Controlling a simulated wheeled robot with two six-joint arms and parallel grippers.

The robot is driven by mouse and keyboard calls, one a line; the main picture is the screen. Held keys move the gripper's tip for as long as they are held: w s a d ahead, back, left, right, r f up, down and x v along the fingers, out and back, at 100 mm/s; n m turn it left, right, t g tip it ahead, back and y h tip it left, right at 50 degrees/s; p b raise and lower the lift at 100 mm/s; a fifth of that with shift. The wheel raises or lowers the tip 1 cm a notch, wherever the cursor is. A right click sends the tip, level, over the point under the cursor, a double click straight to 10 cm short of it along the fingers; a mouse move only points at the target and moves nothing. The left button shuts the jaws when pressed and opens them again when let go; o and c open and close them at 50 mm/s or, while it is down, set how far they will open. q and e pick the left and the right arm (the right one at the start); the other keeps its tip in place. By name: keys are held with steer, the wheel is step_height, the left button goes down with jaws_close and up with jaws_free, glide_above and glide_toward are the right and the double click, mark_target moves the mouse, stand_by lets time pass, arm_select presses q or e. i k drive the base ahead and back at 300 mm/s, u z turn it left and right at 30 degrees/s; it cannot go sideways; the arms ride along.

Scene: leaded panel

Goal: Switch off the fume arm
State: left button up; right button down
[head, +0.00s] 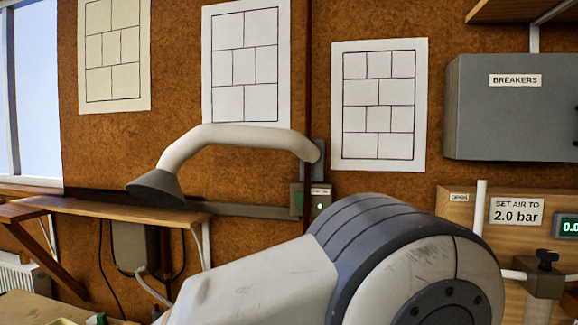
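The fume arm (235,137) is a thick cream tube bent along the corkboard wall. Its dark grey cone hood (155,187) hangs at the left end, and its right end meets a grey wall bracket (319,165). Just below that bracket is a small grey box (320,207) with a white label and a small round part; the label is too small to read, and I cannot tell its on or off state. Neither gripper shows; a large link of my own arm fills the lower middle, just below the small box.
A wooden shelf (105,209) is below the hood. A grey breakers cabinet (505,107) hangs at right above a "SET AIR TO 2.0 bar" sign (516,212) and a valve with a dark knob (547,257). Paper panel drawings (380,105) hang on the wall.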

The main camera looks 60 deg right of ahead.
mark_target(299, 196)
steer(key=z, duration=1.4)
